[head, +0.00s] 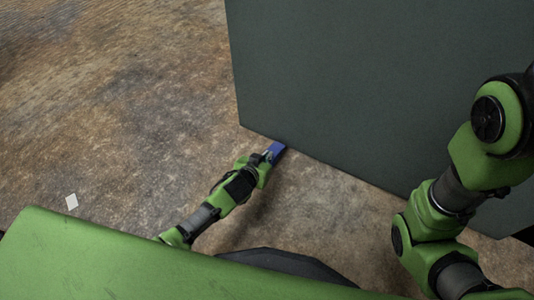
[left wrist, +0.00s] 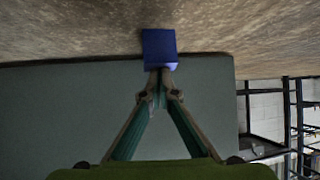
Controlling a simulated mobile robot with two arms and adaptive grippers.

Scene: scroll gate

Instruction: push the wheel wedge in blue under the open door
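The blue wheel wedge (head: 276,149) lies on the floor at the lower edge of the dark grey-green door (head: 370,90), near the door's left corner. My left gripper (head: 268,155) is low over the floor, right behind the wedge. In the left wrist view, the fingertips (left wrist: 158,73) come together at the near face of the wedge (left wrist: 158,45), which is wider than they are. The door (left wrist: 80,110) fills the middle of that view. How far the wedge reaches under the door is hidden. My right arm shows at the right, but its gripper is out of view.
Brown mottled floor (head: 130,110) is clear to the left of the door. A small white square (head: 71,201) lies on it at the left. A dark metal rack (left wrist: 292,115) stands at the right in the left wrist view.

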